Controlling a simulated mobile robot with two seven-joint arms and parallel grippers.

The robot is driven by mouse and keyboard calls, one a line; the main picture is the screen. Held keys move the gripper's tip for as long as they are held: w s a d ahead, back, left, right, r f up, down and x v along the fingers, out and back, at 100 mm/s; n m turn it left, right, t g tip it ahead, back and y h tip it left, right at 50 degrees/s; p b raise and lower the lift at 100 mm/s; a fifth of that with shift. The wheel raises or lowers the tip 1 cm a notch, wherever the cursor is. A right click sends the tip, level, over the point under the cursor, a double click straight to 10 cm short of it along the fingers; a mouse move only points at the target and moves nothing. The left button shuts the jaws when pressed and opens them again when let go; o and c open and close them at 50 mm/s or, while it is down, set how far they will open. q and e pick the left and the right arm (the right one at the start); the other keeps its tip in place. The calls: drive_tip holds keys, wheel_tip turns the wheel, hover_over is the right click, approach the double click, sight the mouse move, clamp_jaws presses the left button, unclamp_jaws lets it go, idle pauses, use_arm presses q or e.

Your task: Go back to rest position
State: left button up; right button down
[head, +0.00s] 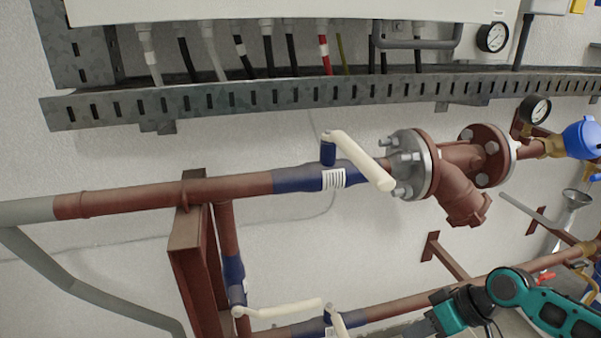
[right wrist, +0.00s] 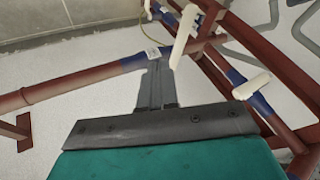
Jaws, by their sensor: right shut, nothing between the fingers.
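My right gripper (head: 418,328) is at the lower right of the head view, on a teal and black arm coming in from the right. In the right wrist view its two fingers (right wrist: 157,68) are together with nothing between them. Their tips appear close to a blue valve section (right wrist: 140,62) on a red-brown pipe; I cannot tell whether they touch it. A white valve handle (right wrist: 185,38) stands just beyond the tips, and another (right wrist: 252,85) is to the right. My left gripper is not in view.
An upper pipe (head: 130,198) crosses the head view, with a white-handled valve (head: 360,160) and a flanged fitting (head: 455,175). Lower white handles (head: 277,310) are left of my right gripper. A slotted metal tray (head: 215,100) runs above. A red-brown post (head: 195,260) stands left.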

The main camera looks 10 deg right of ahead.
drive_tip(key=s+a+f+n, duration=0.2)
drive_tip(key=s+a+f, duration=0.1)
drive_tip(key=s+a, duration=0.75)
drive_tip(key=s+d+r+m+h, duration=0.4)
drive_tip(key=s+d+m+h, duration=0.15)
drive_tip(key=s, duration=0.35)
drive_tip(key=w+a+f+n+t+p, duration=0.1)
drive_tip(key=w+a+f+t+p, duration=0.2)
drive_tip(key=w+f+t, duration=0.3)
drive_tip(key=shift+w+a+t+y, duration=0.15)
drive_tip(key=shift+w+t+y, duration=0.3)
drive_tip(key=shift+w+t, duration=0.5)
drive_tip(key=shift+n, duration=0.25)
